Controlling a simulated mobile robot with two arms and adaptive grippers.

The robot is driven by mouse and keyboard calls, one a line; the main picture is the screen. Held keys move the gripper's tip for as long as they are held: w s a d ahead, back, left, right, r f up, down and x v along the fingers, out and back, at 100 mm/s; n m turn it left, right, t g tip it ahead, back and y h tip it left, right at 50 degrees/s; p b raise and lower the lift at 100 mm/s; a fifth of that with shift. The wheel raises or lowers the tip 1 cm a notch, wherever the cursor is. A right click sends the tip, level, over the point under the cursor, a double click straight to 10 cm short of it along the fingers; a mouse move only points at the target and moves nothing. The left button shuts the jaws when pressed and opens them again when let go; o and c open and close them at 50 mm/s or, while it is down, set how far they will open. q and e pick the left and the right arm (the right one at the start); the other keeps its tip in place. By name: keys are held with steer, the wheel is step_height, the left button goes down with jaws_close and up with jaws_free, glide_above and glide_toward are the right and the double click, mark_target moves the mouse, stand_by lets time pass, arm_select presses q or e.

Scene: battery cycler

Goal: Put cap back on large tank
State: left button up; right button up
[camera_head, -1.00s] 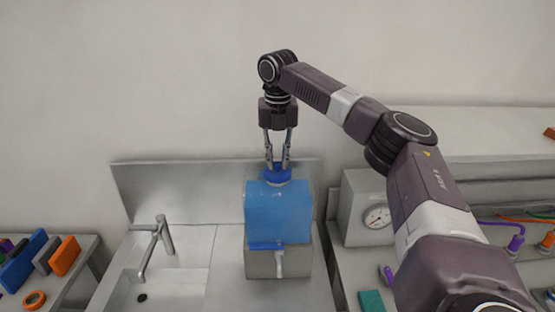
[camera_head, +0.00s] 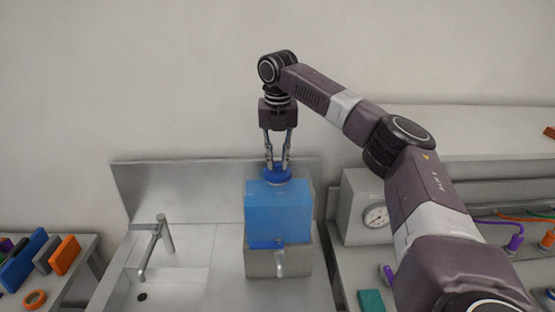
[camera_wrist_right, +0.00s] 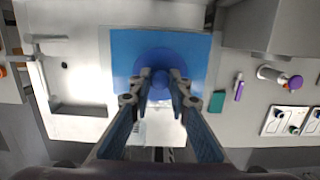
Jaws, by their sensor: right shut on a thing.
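The large blue tank (camera_head: 279,215) stands upright on a grey block (camera_head: 262,263) beside the sink. Its blue cap (camera_head: 277,176) is at the top of the tank, over the opening. My right gripper (camera_head: 277,165) points straight down and is shut on the cap's knob. In the right wrist view the round cap (camera_wrist_right: 160,58) lies over the tank top (camera_wrist_right: 122,62), with the fingertips (camera_wrist_right: 159,80) on either side of its knob. Whether the cap is fully seated cannot be told. My left gripper is not in view.
A sink with a faucet (camera_head: 163,236) is left of the tank. A grey box with a round gauge (camera_head: 376,216) stands close on the right. A metal backsplash (camera_head: 170,188) is behind. Coloured blocks (camera_head: 66,254) lie at far left.

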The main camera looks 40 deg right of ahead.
steer(key=o, duration=1.4)
steer(key=shift+r, duration=0.1)
steer(key=shift+r, duration=3.45)
steer(key=shift+c, duration=0.3)
jaws_close()
steer(key=shift+f, duration=0.2)
